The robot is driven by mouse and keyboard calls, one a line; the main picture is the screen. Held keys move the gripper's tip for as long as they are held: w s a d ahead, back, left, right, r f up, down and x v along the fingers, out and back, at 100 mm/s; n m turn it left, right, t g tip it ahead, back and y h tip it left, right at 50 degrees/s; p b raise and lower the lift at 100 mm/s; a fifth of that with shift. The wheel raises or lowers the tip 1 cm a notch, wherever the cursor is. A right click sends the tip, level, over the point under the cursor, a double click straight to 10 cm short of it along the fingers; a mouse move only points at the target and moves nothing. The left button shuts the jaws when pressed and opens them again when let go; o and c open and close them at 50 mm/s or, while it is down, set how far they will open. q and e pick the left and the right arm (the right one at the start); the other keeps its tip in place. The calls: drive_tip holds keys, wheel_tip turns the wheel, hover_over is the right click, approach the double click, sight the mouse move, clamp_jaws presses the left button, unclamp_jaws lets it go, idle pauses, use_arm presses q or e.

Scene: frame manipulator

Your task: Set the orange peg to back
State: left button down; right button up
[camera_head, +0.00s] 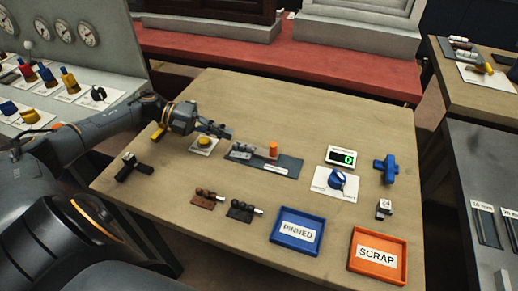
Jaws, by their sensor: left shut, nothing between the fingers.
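The orange peg (273,148) stands upright at the right part of a dark flat fixture (287,165) on the wooden table. A grey piece lies to the left of the peg on the same fixture, with a white label in front. My left gripper (228,131) comes in from the left, shut and empty. In the picture it is left of the peg and apart from it, near the fixture's far left end and above a yellow button (204,141). My right gripper is not in view.
A dial (337,180) and green-lit display (341,157) stand to the right, with a blue object (385,170) beyond. A blue PINNED tray (281,240), an orange SCRAP tray (355,264) and small dark parts (240,210) are in front. The table's far part is clear.

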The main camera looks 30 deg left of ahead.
sight(271, 145)
use_arm(q)
drive_tip(key=shift+w, duration=0.1)
drive_tip(key=shift+d, duration=0.1)
drive_tip(key=x, duration=1)
drive_tip(key=shift+r, duration=0.1)
drive_tip(key=shift+d, duration=0.1)
drive_tip(key=d, duration=0.3)
drive_tip(key=shift+w+d+p, duration=0.15)
drive_tip(key=shift+w+p, duration=0.2)
drive_tip(key=shift+w, duration=0.05)
drive_tip(key=shift+r, duration=0.1)
